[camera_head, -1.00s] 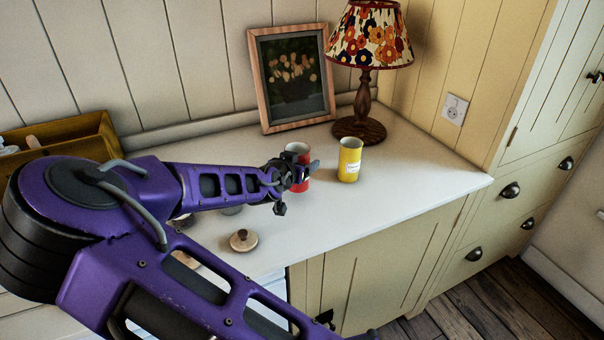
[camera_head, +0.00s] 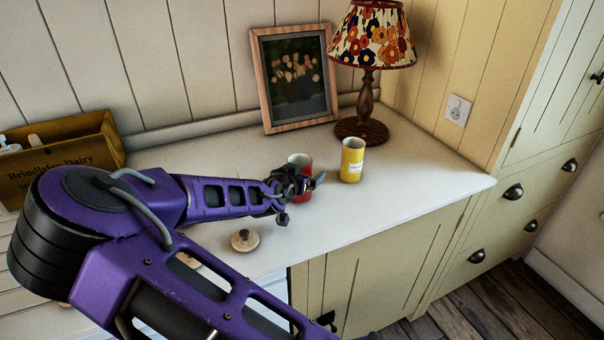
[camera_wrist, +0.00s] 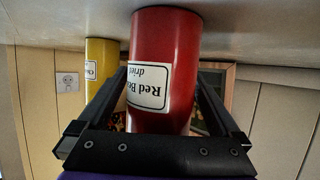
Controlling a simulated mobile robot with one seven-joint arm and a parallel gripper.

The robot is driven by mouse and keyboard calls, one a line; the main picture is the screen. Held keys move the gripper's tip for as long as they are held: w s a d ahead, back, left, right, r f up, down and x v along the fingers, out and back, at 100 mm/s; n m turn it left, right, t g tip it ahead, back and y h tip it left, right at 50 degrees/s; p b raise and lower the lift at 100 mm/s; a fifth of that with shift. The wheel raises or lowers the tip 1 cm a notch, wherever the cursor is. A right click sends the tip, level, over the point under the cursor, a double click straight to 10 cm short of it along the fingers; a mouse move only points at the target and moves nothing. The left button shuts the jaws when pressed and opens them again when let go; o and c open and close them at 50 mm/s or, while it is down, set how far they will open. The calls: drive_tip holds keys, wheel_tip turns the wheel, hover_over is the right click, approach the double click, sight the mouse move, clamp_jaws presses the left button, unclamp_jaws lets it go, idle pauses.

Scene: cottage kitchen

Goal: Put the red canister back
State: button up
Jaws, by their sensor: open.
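The red canister (camera_head: 301,160) stands upright on the white counter, partly hidden behind my gripper in the head view. It has no lid on. In the wrist view, which looks upside down, the red canister (camera_wrist: 165,70) with its white label sits between the two fingers. My gripper (camera_head: 300,185) is open, with one finger on each side of the canister. I cannot tell whether either finger touches it. A yellow canister (camera_head: 352,162) stands just right of the red one; it also shows in the wrist view (camera_wrist: 101,70).
A lamp (camera_head: 366,90) and a framed picture (camera_head: 294,78) stand behind the canisters. A round wooden lid (camera_head: 245,240) lies near the counter's front edge. A wooden crate (camera_head: 65,155) stands at the left. The counter's right end (camera_head: 430,175) is clear.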

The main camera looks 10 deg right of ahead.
drive_tip(key=shift+a+r, duration=0.1)
drive_tip(key=shift+r, duration=0.15)
drive_tip(key=p+v, duration=0.1)
drive_tip(key=v, duration=1)
drive_tip(key=shift+s+a, duration=0.2)
drive_tip(key=shift+s, duration=0.15)
drive_tip(key=shift+r, duration=0.1)
